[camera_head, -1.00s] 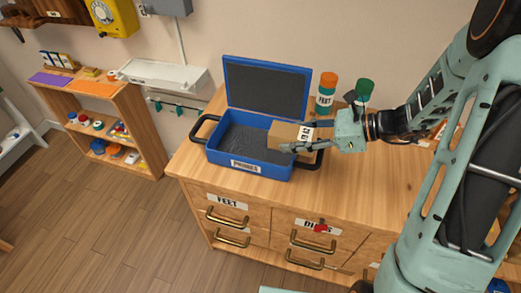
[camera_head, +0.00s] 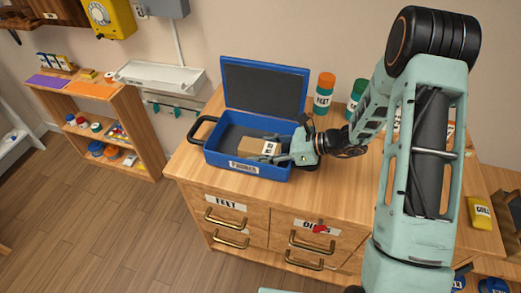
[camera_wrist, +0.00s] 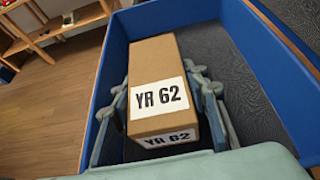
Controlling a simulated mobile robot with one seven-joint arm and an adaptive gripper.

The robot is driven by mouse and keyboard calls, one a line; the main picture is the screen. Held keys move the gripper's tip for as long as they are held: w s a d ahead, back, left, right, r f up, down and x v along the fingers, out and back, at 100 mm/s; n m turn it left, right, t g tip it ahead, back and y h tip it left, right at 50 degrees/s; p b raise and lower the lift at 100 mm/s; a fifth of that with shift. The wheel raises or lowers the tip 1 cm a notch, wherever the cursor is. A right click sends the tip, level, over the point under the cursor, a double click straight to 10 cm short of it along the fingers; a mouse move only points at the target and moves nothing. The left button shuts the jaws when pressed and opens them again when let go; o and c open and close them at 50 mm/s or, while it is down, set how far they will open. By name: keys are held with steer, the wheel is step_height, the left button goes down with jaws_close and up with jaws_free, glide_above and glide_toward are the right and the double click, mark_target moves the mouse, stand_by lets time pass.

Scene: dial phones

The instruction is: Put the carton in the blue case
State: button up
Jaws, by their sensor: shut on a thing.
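The brown carton (camera_head: 253,147) is held by my gripper (camera_head: 275,156) inside the open blue case (camera_head: 247,170). In the wrist view the carton (camera_wrist: 158,65) carries a white label reading "YR 62", and the fingers of my gripper (camera_wrist: 165,110) close on its two sides. The case wall (camera_wrist: 108,90) stands to the left of the carton and another wall to its right. Whether the carton touches the dark case floor cannot be told. The case lid stands upright at the back.
The case stands on a wooden cabinet (camera_head: 200,170) with labelled drawers. An orange-capped bottle (camera_head: 323,95) and a green-capped bottle (camera_head: 357,95) stand behind my arm. A yellow pack (camera_head: 480,212) lies at the far right. A shelf (camera_head: 110,125) stands at left.

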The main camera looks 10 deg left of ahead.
steer(key=shift+f, duration=0.2)
steer(key=o, duration=1.1)
steer(key=shift+c, duration=0.2)
steer(key=shift+r, duration=0.1)
steer(key=shift+r, duration=0.15)
steer(key=v, duration=1.2)
